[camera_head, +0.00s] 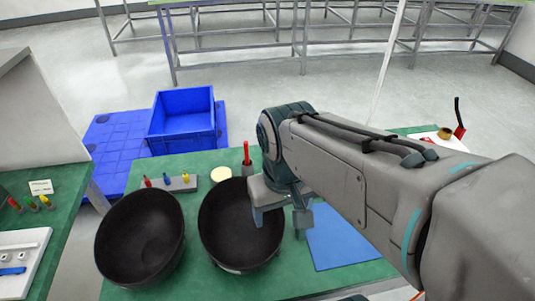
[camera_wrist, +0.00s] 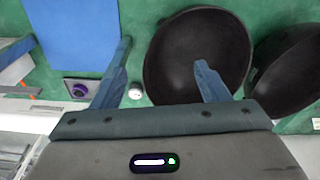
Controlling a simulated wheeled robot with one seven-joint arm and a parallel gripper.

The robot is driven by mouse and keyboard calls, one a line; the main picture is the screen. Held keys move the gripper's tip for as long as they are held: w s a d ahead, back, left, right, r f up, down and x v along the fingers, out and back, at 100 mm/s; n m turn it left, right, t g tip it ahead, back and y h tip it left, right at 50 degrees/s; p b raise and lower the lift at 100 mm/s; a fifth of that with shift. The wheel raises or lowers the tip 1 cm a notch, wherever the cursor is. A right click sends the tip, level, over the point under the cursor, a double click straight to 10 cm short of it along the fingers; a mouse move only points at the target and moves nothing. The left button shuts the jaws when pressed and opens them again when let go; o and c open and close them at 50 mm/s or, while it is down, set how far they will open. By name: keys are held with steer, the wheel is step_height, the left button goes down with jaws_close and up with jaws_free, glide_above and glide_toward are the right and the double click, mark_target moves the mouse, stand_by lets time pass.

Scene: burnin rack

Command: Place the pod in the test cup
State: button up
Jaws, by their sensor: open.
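My gripper (camera_head: 280,219) is open, fingers down, over the green table between a black bowl and a blue mat. In the wrist view my gripper (camera_wrist: 164,53) has empty space between its fingers, with the bowl's edge beyond. A small whitish round item (camera_wrist: 135,92), possibly the pod, lies on the table beside the left finger, apart from it. A purple ring on a grey plate (camera_wrist: 78,90), possibly the test cup, is left of that finger. In the head view I cannot make out either one; my arm covers that area.
Two large black bowls (camera_head: 141,238) (camera_head: 232,238) stand side by side. A blue mat (camera_head: 345,236) lies right of my gripper. A grey strip (camera_head: 158,184) holds coloured pegs behind the bowls. A blue crate (camera_head: 183,122) stands beyond the table.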

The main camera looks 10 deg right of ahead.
steer(key=w+d+f+m+g+b, duration=0.1)
steer(key=w+d+f+m, duration=0.25)
steer(key=w+m, duration=0.6)
steer(key=w+d+f+m, duration=0.2)
steer(key=w+d+m, duration=0.3)
steer(key=w, duration=0.7)
steer(key=shift+m, duration=0.35)
steer(key=f, duration=0.2)
steer(key=a+f, duration=0.1)
steer(key=f, duration=0.5)
steer(key=shift+a+f+b, duration=0.1)
steer(key=shift+a+b, duration=0.05)
steer(key=shift+b, duration=0.25)
steer(key=shift+a+f, duration=0.2)
steer(key=shift+f, duration=1.15)
steer(key=shift+a+f, duration=0.2)
steer(key=shift+f, duration=1.1)
steer(key=c, duration=1.1)
steer(key=shift+c, duration=0.2)
